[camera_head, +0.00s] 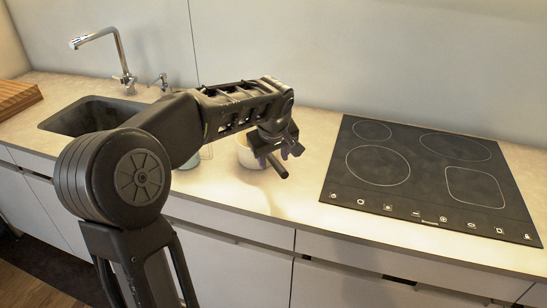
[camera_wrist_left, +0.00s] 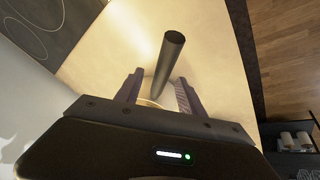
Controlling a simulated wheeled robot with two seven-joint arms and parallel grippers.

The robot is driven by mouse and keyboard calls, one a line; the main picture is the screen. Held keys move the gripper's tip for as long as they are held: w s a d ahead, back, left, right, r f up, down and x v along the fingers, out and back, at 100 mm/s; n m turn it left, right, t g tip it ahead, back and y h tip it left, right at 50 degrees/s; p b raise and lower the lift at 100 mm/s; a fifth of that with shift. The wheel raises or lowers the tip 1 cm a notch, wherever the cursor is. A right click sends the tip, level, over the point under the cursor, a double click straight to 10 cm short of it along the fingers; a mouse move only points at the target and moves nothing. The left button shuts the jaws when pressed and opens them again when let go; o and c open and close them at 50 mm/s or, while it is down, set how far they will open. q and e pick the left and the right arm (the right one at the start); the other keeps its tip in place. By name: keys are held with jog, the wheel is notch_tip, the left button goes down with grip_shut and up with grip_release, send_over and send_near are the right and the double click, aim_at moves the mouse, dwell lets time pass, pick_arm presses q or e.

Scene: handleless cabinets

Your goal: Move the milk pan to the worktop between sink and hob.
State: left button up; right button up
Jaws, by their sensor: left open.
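The milk pan (camera_head: 247,152) is pale, with a dark round handle (camera_head: 278,166). It stands on the worktop (camera_head: 312,158) between the sink and the hob, partly hidden behind my left gripper. My left gripper (camera_head: 288,152) is open at the handle. In the left wrist view the handle (camera_wrist_left: 167,62) runs between the two spread fingers (camera_wrist_left: 160,88), with a gap on each side. The pan's body is mostly hidden there by the gripper. My right gripper is not in view.
The black hob (camera_head: 420,175) lies to the right, bare. The sink (camera_head: 92,115) with its tap (camera_head: 118,58) is at the left, partly behind my arm. A pale greenish item (camera_head: 190,161) stands left of the pan. A wooden board (camera_head: 15,97) lies far left.

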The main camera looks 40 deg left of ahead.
pick_arm(q)
jog(key=v, duration=0.7)
jog(key=shift+s+r+b, duration=0.15)
jog(key=shift+r+b, duration=0.2)
jog(key=shift+r, duration=0.05)
jog(key=shift+d+f, duration=0.1)
